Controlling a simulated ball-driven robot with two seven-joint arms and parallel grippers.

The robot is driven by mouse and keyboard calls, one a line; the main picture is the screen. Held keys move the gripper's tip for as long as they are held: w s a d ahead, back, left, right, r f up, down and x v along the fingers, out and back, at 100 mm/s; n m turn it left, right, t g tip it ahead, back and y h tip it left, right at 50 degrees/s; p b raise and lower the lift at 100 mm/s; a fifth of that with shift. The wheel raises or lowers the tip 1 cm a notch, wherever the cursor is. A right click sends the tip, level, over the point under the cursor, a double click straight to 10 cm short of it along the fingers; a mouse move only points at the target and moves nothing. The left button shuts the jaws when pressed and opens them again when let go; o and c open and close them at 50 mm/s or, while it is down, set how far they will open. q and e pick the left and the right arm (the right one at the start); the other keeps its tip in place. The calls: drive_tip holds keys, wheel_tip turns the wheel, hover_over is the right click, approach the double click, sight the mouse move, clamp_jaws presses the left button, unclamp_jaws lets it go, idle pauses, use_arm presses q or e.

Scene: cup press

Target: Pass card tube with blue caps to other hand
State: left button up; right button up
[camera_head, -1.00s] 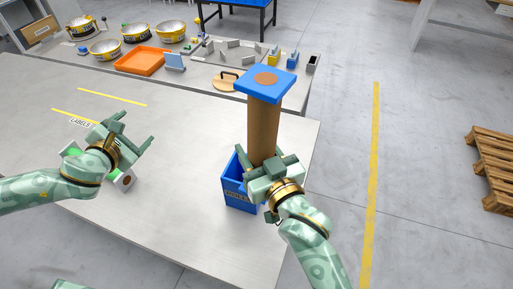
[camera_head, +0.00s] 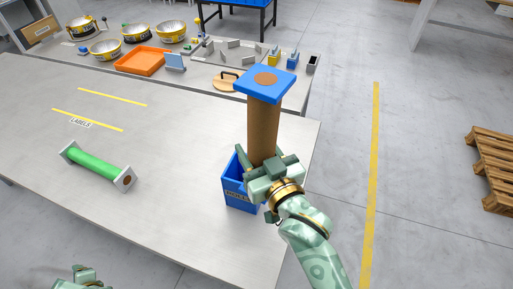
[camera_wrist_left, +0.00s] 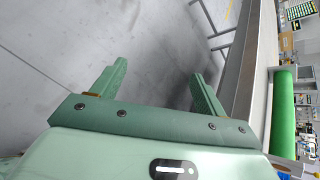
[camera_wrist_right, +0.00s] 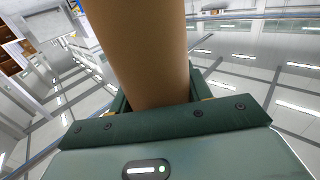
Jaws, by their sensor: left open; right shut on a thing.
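The card tube (camera_head: 263,128) is brown with a square blue cap (camera_head: 265,82) on its upper end. It stands nearly upright above the blue bin; its lower end is hidden behind my right gripper and the bin. My right gripper (camera_head: 272,170) is shut on the tube low down. The tube also fills the middle of the right wrist view (camera_wrist_right: 145,50), between the fingers. My left gripper (camera_head: 88,272) is at the lower left edge of the head view, off the table's front edge and far from the tube. The left wrist view shows its fingers (camera_wrist_left: 152,85) apart and empty.
A blue bin (camera_head: 238,192) stands on the table by my right gripper. A green tube with grey square ends (camera_head: 95,163) lies on the table at left. Bowls, an orange tray (camera_head: 143,61) and small parts stand at the back. The table's middle (camera_head: 175,140) is clear.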

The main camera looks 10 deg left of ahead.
use_arm(q)
drive_tip(key=s+d+f+n+h, duration=0.3)
drive_tip(key=s+d+f, duration=0.1)
drive_tip(key=d, duration=0.6)
drive_tip(key=s+d+f+n+h, duration=0.3)
drive_tip(key=s+d+f+h, duration=0.1)
drive_tip(key=d+f, duration=0.3)
drive_tip(key=s+d+f+n+g+h, duration=0.1)
drive_tip(key=s+d+f+n+h, duration=0.2)
drive_tip(key=d, duration=0.9)
wheel_tip(320, 180, down, 3)
drive_tip(key=shift+s+d+f+h, duration=0.15)
drive_tip(key=shift+s+d+h, duration=0.2)
drive_tip(key=shift+s, duration=0.25)
